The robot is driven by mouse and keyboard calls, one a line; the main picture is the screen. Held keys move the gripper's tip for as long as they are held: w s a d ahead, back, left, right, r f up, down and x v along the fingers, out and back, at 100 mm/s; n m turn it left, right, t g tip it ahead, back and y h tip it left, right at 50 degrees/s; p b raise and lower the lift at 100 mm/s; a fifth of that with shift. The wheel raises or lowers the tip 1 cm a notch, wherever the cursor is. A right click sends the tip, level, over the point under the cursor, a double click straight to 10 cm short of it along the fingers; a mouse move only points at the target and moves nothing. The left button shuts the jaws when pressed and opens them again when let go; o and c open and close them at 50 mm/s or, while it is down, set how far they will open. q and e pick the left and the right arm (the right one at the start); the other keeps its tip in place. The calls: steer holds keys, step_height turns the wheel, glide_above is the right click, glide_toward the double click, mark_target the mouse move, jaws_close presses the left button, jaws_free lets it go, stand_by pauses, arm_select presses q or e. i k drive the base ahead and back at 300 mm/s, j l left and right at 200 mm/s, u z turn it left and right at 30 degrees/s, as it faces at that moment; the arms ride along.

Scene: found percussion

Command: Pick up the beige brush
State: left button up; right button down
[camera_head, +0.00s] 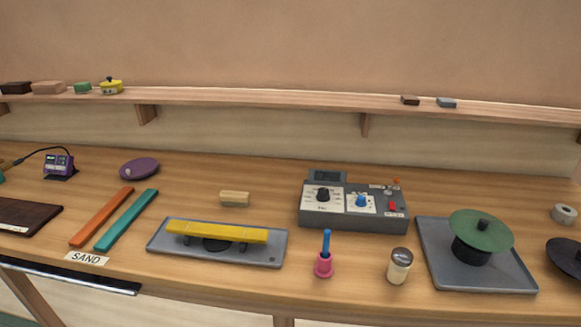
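A small beige block-shaped object (235,198), which looks like the beige brush, lies on the wooden table near the middle. It sits behind the grey tray with the yellow bar and left of the grey control box. Nothing touches it or covers it. Neither of my grippers shows in the head view.
A grey tray with a yellow bar (217,232) lies in front of the block. The control box (353,209) stands to its right. Orange (101,218) and teal (126,220) strips and a purple oval (140,168) lie left. A shelf (290,98) runs above.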

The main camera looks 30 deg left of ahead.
mark_target(231, 198)
steer(key=u, duration=1.35)
